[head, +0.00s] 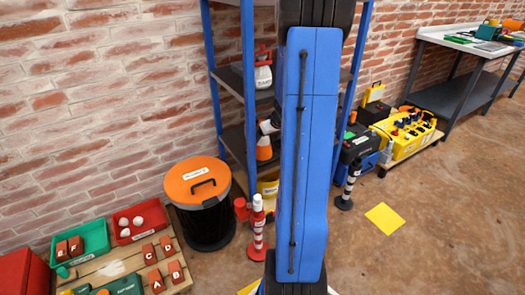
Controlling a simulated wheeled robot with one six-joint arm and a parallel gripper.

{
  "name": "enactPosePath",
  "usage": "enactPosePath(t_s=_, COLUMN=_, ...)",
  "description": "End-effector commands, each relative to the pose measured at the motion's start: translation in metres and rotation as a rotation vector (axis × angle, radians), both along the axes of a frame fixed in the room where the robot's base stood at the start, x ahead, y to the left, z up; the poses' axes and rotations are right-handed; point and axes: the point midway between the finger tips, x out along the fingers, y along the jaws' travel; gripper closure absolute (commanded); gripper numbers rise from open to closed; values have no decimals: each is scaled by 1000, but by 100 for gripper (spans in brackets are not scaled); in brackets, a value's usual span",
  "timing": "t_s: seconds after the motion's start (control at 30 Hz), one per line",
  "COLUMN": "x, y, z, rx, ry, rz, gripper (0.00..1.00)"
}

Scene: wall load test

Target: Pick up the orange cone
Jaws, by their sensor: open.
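A small orange cone (264,154) with a white band stands on a lower board of the blue-posted shelf rack (229,80), just left of my blue arm link. A dark and white item (269,126) is close above or behind it, and I cannot tell whether they touch. My arm link covers the middle of the rack and hides whatever is behind it. My gripper is not in view, so its place relative to the cone does not show.
A black bin with an orange lid (198,182) and a red-white post (257,228) stand before the rack. A wooden pallet (180,262) with trays and blocks is at lower left. A workbench (462,42) is at upper right. Floor around the yellow square (385,218) is clear.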

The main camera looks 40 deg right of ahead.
Motion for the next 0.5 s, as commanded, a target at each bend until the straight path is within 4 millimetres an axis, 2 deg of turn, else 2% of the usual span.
enactPosePath(t_s=0.5, x=29, y=-8, z=-39, rx=1, ry=1, rz=1, gripper=15)
